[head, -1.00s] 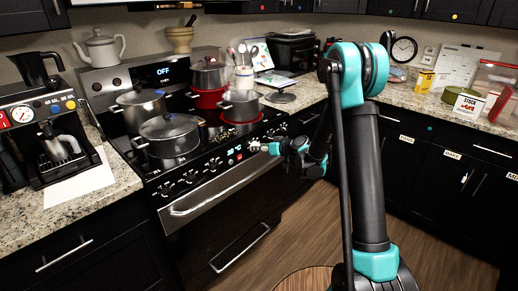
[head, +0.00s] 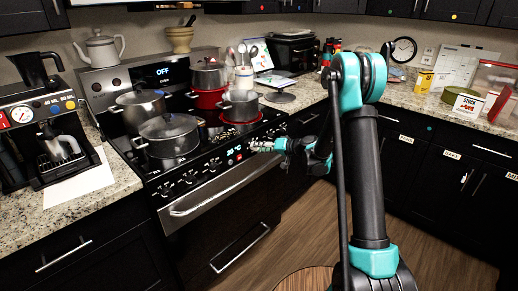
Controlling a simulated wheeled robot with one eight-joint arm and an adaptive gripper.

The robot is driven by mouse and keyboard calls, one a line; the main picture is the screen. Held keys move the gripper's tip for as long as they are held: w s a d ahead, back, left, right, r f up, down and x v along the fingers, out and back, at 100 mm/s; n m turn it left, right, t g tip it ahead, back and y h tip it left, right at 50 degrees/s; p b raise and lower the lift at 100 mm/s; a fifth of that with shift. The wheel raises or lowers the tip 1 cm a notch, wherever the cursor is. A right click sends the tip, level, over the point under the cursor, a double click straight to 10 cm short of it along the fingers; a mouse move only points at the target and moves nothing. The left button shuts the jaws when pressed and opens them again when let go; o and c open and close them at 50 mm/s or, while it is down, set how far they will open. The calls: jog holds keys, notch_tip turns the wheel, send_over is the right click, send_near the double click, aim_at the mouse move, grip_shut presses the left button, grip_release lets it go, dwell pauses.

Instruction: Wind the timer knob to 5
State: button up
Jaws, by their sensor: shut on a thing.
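The stove's front control panel (head: 209,163) carries a row of knobs and a small lit readout (head: 236,148). My gripper (head: 257,146) is at the right part of this panel, reaching in from the right. It is shut on a knob there, which I take to be the timer knob. The fingers hide most of that knob, so its pointer and the numbers around it cannot be read.
A lidded pot (head: 169,135) and a smaller pot (head: 240,104) stand on the cooktop close behind the panel. The oven handle (head: 215,190) juts out below. A coffee machine (head: 48,135) is on the left counter. Open floor lies in front of the oven.

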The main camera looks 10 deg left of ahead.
jog(key=shift+m+y, duration=0.3)
jog(key=shift+m, duration=0.3)
jog(key=o, duration=1.2)
jog(key=shift+c, duration=0.2)
jog(key=shift+d, duration=0.1)
jog(key=v, duration=1.2)
jog(key=shift+w, duration=0.2)
jog(key=shift+s, duration=0.1)
